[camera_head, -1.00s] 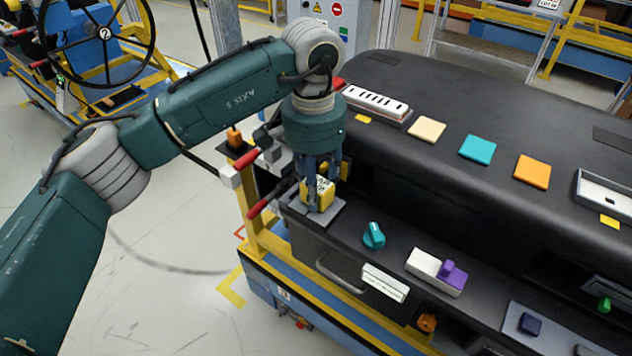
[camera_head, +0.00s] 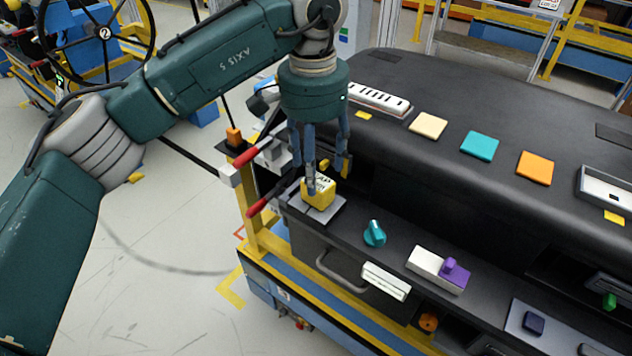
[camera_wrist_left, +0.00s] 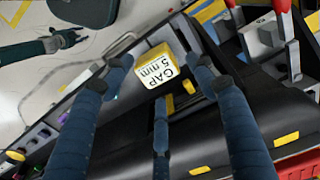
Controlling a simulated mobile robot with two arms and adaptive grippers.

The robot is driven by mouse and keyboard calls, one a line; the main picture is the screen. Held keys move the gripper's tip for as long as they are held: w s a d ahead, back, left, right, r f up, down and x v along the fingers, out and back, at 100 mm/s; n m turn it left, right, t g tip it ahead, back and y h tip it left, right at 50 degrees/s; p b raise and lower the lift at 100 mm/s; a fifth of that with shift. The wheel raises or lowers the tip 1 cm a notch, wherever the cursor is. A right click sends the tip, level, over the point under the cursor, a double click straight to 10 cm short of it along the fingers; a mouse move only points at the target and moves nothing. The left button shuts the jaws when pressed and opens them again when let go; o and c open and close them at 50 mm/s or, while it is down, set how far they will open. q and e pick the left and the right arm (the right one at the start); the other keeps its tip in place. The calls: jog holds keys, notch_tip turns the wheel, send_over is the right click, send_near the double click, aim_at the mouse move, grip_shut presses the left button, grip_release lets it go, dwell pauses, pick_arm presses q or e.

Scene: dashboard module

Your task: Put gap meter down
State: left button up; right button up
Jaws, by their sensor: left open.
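The gap meter is a yellow block (camera_head: 319,193) with a white label. It rests on a grey plate (camera_head: 329,215) at the near left corner of the dashboard. The wrist view shows the gap meter (camera_wrist_left: 158,75) with its label "GAP 5 mm". My left gripper (camera_head: 318,176) is open just above the block, pointing down, fingers spread around its top. In the wrist view, gaps show between the fingers and the block. My right gripper (camera_wrist_left: 73,39) appears small at the upper left of the wrist view; its jaw state is unclear.
Red-handled clamps (camera_head: 262,152) stand left of the plate. A teal knob (camera_head: 374,233) and a white block with a purple switch (camera_head: 438,270) are to the right along the ledge. Cream, teal (camera_head: 479,146) and orange tiles lie on the dashboard top.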

pick_arm(q)
notch_tip(320, 180, up, 7)
jog(key=shift+b, duration=0.35)
dwell(0.4)
dwell(1.6)
